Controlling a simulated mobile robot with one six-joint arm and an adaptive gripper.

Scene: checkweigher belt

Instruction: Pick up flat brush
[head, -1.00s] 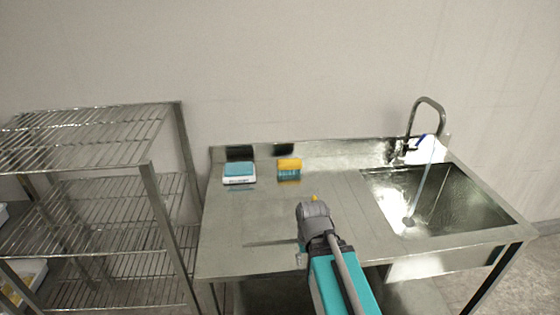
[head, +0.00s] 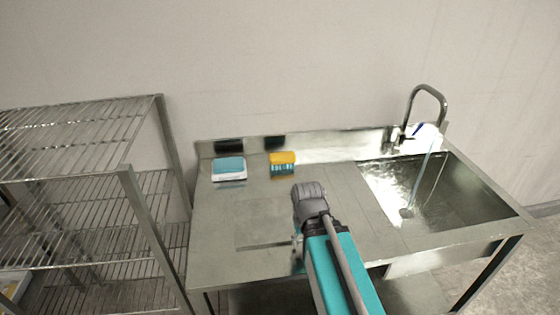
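I cannot clearly make out a flat brush in the head view. A small blue piece (head: 418,129) shows beside the tap at the back of the sink; it is too small to name. My gripper (head: 309,190) is over the middle of the steel table (head: 225,215), seen from behind. Its fingertips are hidden by its own body, so I cannot see whether it is open or holds anything. The table just beyond it is partly hidden.
A blue-and-white box-like item (head: 229,169) and a yellow-and-teal item (head: 283,163) stand at the table's back left. A sink (head: 450,190) with a curved tap (head: 428,88) is at right. A wire shelf rack (head: 140,190) stands at left. The table's left half is mostly clear.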

